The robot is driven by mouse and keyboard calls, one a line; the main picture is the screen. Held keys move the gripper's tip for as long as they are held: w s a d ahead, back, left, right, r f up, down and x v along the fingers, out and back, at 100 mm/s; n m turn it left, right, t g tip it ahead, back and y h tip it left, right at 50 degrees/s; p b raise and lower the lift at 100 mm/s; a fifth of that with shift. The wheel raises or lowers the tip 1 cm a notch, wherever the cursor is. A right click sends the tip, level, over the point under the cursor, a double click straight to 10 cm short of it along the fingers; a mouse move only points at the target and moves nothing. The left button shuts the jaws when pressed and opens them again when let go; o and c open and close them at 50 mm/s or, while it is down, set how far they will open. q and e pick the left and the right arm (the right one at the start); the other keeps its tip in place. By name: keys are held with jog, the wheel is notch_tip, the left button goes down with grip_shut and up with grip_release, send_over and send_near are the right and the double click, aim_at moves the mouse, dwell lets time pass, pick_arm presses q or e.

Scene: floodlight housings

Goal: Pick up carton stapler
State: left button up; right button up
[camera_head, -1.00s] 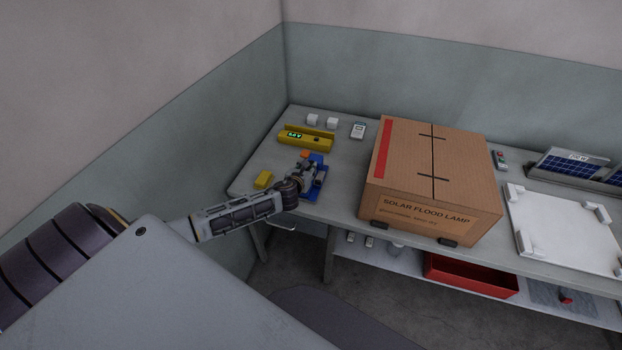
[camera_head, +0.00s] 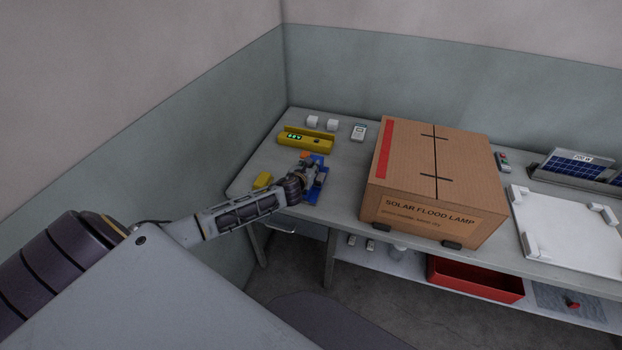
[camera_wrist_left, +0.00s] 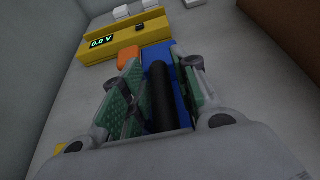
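The blue tool with a black bar and an orange end, which I take for the carton stapler (camera_head: 316,165), lies on the left part of the bench. It also shows in the left wrist view (camera_wrist_left: 160,68). My left gripper (camera_head: 304,176) is over it and hides part of it. In the left wrist view my left gripper (camera_wrist_left: 158,95) is open, with its green-padded fingers on either side of the black bar. A gap shows on the left side; contact on the right cannot be told. My right gripper is not in view.
A yellow meter (camera_head: 306,140) lies just behind the tool, and a small yellow block (camera_head: 262,180) to its left. A large cardboard box (camera_head: 470,165) stands to the right. White cubes (camera_head: 332,125) sit near the back wall. A red bin (camera_head: 474,280) is on the lower shelf.

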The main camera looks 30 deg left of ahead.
pick_arm(q)
grip_shut()
dwell(0.4)
jog(key=shift+w+r, duration=0.1)
jog(key=shift+r, duration=0.05)
jog(key=shift+a+r, duration=0.1)
jog(key=shift+r, duration=0.6)
jog(key=shift+r+p, duration=0.5)
jog(key=shift+r, duration=3.8)
